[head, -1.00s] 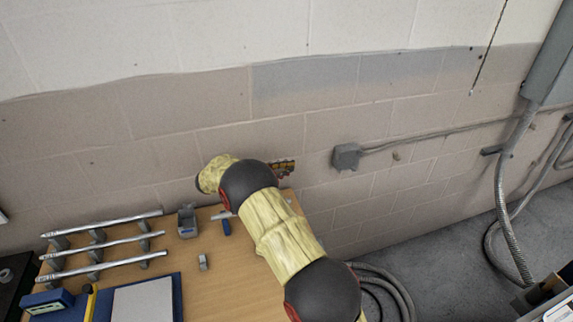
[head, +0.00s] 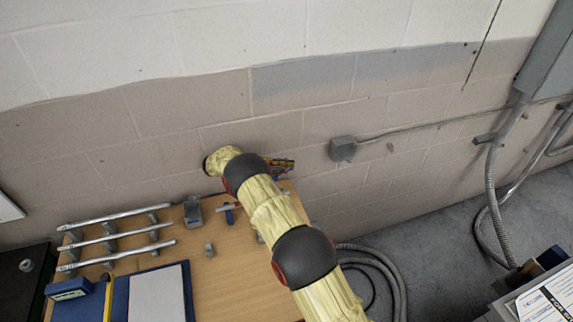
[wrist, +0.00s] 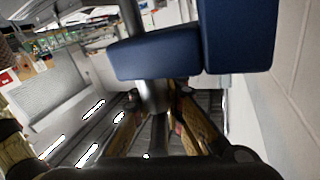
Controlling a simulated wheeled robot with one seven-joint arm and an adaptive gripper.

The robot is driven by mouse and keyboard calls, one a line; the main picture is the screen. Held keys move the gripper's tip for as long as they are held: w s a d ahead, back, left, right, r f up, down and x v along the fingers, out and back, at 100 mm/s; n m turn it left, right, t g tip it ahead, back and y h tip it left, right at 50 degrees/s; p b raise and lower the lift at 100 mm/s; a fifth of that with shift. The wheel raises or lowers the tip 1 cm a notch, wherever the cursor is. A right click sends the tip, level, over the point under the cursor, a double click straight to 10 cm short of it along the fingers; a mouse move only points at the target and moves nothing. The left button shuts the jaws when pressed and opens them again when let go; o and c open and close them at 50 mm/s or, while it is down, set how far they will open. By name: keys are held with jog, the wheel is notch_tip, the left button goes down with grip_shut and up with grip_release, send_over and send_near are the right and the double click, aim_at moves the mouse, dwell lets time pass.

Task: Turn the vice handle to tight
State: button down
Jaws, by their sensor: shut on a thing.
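In the wrist view the vice (wrist: 235,40) shows as large blue blocks close to the camera at the top. The vice handle (wrist: 153,97) is a grey metal bar running down from beside the blue blocks. My gripper (wrist: 155,108) has its brownish fingers on both sides of the bar and is shut on it. The far end of the bar is hidden. In the head view my own arm covers most of the gripper and the vice, so the handle's angle cannot be read there.
The wooden table (head: 225,285) holds silver rods (head: 115,240) on grey supports, a small grey block (head: 209,249), a grey open-topped holder (head: 192,211) and a blue-and-white board (head: 158,295). The block wall (head: 150,130) stands close behind. Hoses lie on the floor at right.

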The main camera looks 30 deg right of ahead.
jog(key=shift+w+r, duration=0.1)
jog(key=shift+r, duration=0.1)
jog(key=c, duration=2)
grip_release()
jog(key=shift+f, duration=0.1)
jog(key=shift+o, duration=0.5)
jog(key=b, duration=0.2)
jog(key=shift+f+t+h+b, duration=0.25)
jog(key=shift+t+h+b, duration=0.05)
jog(key=shift+t+b, duration=0.1)
jog(key=n+t+b, duration=0.1)
jog(key=b, duration=0.2)
jog(key=shift+w+d+h, duration=0.15)
jog(key=shift+w+h, duration=0.05)
jog(key=shift+h, duration=0.1)
jog(key=shift+n+t+b, duration=0.3)
jog(key=shift+t+b, duration=0.1)
jog(key=shift+b, duration=0.05)
